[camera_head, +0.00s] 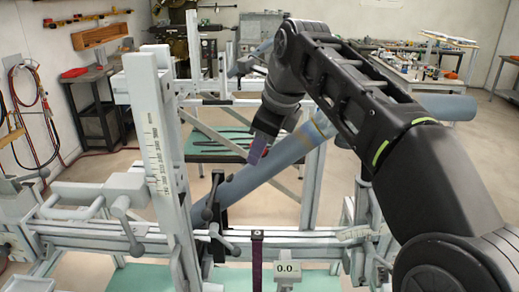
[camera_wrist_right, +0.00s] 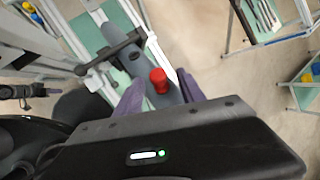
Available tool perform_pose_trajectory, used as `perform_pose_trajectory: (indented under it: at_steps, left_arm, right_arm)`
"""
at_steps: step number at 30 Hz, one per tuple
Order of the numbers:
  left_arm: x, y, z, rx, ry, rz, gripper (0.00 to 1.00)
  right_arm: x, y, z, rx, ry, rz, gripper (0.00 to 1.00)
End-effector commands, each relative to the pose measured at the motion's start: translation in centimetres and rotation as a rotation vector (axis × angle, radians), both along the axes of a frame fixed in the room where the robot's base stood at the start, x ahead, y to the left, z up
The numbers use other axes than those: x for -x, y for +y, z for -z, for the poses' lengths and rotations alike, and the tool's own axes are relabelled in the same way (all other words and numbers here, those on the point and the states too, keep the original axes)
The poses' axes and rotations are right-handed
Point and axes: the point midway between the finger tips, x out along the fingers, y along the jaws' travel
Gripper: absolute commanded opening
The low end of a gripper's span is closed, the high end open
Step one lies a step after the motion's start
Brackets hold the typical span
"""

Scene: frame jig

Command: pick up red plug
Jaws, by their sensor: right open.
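The red plug (camera_wrist_right: 158,80) shows in the right wrist view as a short red cylinder on or close against a blue-grey tube. I cannot tell how it is seated. It does not show in the head view, where my right arm and gripper cover part of the tube. My right gripper (camera_head: 257,150) points down at the slanted blue-grey tube (camera_head: 240,183). In the right wrist view, the purple fingers of my right gripper (camera_wrist_right: 160,76) are open, one on each side of the plug, with gaps visible. My left gripper does not show in the head view.
A white frame jig with a ruled upright post (camera_head: 158,150) stands left of my gripper. A black clamp (camera_head: 216,205) holds the tube's lower end. A small display reading 0.0 (camera_head: 286,270) is at the front. Benches (camera_head: 405,70) stand at the back right.

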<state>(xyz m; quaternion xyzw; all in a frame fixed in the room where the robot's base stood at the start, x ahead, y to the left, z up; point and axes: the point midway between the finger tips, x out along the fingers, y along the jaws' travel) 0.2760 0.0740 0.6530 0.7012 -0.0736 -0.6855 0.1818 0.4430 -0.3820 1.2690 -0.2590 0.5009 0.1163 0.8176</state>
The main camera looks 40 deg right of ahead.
Motion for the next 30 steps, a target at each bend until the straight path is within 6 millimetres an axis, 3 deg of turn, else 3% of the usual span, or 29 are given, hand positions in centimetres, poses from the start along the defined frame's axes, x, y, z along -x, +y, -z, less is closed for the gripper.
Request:
perform_pose_trajectory:
  at_steps: [9, 26, 30]
  left_arm:
    - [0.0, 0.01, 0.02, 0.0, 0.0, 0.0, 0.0]
    - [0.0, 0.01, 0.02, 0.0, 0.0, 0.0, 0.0]
    - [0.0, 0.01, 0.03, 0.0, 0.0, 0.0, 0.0]
  right_arm:
    - [0.01, 0.0, -0.03, 0.0, 0.0, 0.0, 0.47]
    - [0.04, -0.01, 0.01, 0.0, 0.001, 0.0, 0.01]
    - [0.06, -0.03, 0.04, 0.0, 0.002, 0.001, 0.0]
